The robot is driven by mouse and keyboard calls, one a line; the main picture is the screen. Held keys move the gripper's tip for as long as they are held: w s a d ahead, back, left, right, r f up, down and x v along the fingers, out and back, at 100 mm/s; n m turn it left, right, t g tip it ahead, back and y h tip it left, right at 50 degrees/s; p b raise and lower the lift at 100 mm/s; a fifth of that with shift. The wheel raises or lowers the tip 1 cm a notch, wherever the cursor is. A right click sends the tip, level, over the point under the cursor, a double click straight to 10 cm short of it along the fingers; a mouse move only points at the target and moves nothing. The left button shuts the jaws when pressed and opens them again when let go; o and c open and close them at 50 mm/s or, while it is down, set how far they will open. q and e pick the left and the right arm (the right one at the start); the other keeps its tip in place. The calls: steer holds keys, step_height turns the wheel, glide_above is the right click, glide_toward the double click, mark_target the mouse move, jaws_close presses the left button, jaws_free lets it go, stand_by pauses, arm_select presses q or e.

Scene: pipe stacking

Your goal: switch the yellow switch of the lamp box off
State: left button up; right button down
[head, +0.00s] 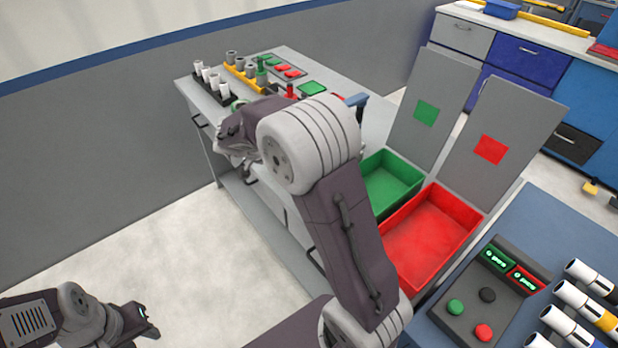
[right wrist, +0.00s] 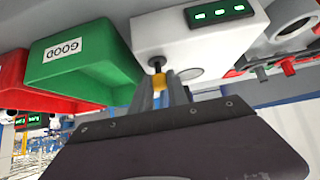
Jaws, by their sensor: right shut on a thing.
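The lamp box (right wrist: 190,38) is a white box in the right wrist view, which appears upside down. A dark panel (right wrist: 219,12) on it has three lit green lamps. The yellow switch (right wrist: 158,82) is on the box's face, between the fingers of my right gripper (right wrist: 160,92), which is shut on it. In the head view my right arm hides the lamp box and the switch. My left gripper (head: 146,322) is low at the left in the head view, away from the bench; its jaws are too small to read.
A bench (head: 212,128) holds white and grey pipes in racks. In the right wrist view a green bin labelled GOOD (right wrist: 85,65) and a red bin (right wrist: 25,85) stand beside the box. A control box (head: 490,295) with buttons is at the lower right of the head view.

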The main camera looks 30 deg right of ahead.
arm_select(q)
steer(key=shift+f+b, duration=1.05)
steer(key=shift+f, duration=0.6)
arm_select(e)
steer(key=shift+a+f+h, duration=0.25)
steer(key=shift+a+h, duration=0.05)
steer(key=shift+h, duration=0.3)
steer(key=shift+s, duration=0.1)
steer(key=c, duration=1.3)
jaws_free()
steer(key=shift+r, duration=0.1)
arm_select(q)
steer(key=shift+r+p, duration=0.6)
steer(key=shift+r, duration=0.05)
arm_select(e)
steer(key=v, duration=0.9)
